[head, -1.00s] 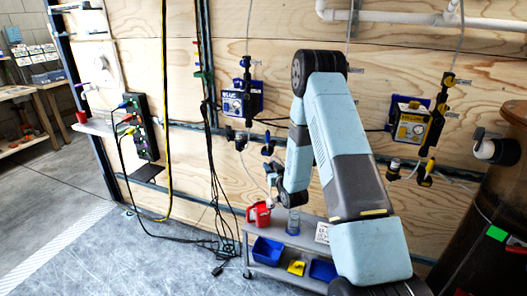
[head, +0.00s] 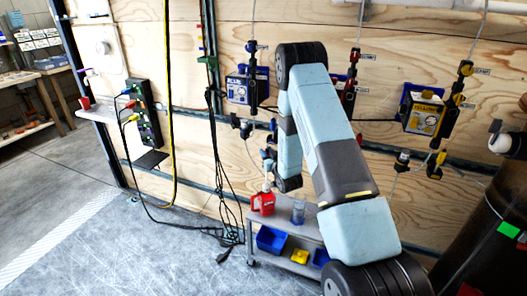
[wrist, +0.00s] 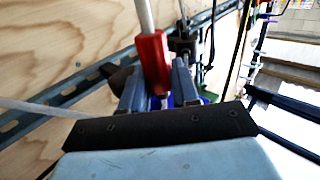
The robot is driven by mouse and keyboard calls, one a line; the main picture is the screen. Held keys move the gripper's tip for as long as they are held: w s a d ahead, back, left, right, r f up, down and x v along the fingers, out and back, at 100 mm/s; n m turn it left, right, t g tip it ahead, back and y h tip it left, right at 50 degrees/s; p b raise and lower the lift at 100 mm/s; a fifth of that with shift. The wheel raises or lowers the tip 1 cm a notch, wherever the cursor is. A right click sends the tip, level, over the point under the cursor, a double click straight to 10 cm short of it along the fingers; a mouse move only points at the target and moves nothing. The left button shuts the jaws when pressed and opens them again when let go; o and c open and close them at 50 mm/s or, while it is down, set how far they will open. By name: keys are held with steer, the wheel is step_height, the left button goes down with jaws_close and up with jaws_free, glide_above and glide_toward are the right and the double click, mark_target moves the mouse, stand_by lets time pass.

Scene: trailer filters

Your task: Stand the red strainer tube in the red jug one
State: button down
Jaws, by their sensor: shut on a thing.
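The red strainer tube (wrist: 153,64) is between the two fingers of my gripper (wrist: 158,88) in the wrist view, with a pale hose (wrist: 145,14) running from one end. My gripper is shut on it. In the head view my gripper (head: 268,163) hangs over the red jug (head: 262,205), which stands on the left end of the grey cart top. A pale and red piece shows between gripper and jug. I cannot tell whether the tube's lower end is inside the jug or above it.
A clear bluish cylinder (head: 298,212) stands right of the jug on the cart. Blue bins (head: 271,240) and a yellow item (head: 300,256) sit on its lower shelf. Blue (head: 246,90) and yellow (head: 423,116) pump units hang on the plywood wall. Black cables hang left of the cart.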

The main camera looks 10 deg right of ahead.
steer(key=shift+f, duration=6.6)
steer(key=c, duration=0.8)
jaws_free()
steer(key=shift+o, duration=0.2)
steer(key=shift+s, duration=0.15)
steer(key=s+d, duration=0.2)
steer(key=s, duration=1.1)
steer(key=shift+s, duration=0.2)
steer(key=shift+w, duration=0.1)
